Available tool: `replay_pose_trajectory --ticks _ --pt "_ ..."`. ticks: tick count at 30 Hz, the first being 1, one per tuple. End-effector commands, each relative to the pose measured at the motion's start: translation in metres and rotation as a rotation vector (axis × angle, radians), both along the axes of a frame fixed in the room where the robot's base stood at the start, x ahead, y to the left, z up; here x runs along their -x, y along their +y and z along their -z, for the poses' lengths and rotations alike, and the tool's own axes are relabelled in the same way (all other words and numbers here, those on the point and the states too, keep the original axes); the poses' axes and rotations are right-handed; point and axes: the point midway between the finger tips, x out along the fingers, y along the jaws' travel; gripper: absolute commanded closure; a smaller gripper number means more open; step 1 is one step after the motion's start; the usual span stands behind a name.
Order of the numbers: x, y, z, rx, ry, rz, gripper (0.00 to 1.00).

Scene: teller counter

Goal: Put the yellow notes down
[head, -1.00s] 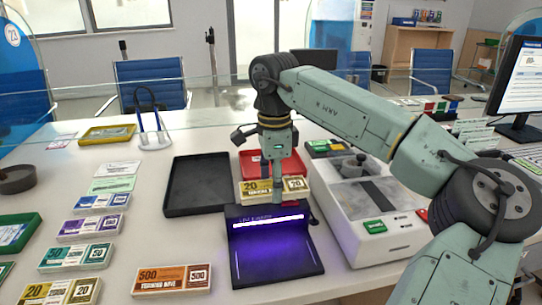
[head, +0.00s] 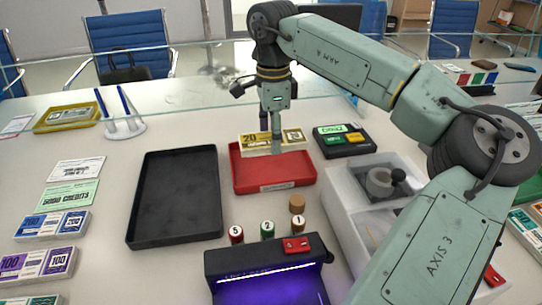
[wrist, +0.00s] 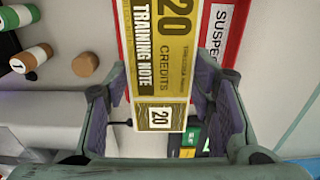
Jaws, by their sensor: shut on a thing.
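My gripper (head: 277,148) is shut on the yellow notes (head: 272,141), a flat bundle marked 20 and "Training note". In the wrist view the yellow notes (wrist: 160,60) lie lengthwise between the two fingers of my gripper (wrist: 160,118). In the head view the notes appear at the far edge of the red tray (head: 272,185), held over or just behind it. In the wrist view the red tray (wrist: 235,45) shows beneath them with a "SUSPECT" label. The exact height above the tray is hard to tell.
A large empty black tray (head: 178,200) lies left of the red one. Numbered stamps (head: 268,229) and a UV lamp (head: 268,265) stand in front. A grey machine (head: 350,205) and a dark box with colored labels (head: 344,140) are to the right. A glass screen crosses behind.

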Motion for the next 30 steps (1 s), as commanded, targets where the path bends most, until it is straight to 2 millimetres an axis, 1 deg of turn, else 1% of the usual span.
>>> replay_pose_trajectory --ticks 3,6,13,18,20,26,30 --pt "0.001 0.0 0.023 -0.001 0.004 -0.001 0.85" --pt "0.001 0.0 0.038 -0.002 0.002 -0.002 0.85" --pt "0.001 0.001 0.057 -0.002 0.001 -0.001 0.85" --pt "0.001 0.001 0.08 -0.002 0.002 -0.002 0.85" --pt "0.001 0.0 0.084 -0.001 0.001 -0.002 0.85" --pt "0.0 0.0 0.085 0.0 0.0 -0.001 0.85" --pt "0.0 0.0 0.09 0.0 0.0 -0.001 0.85"
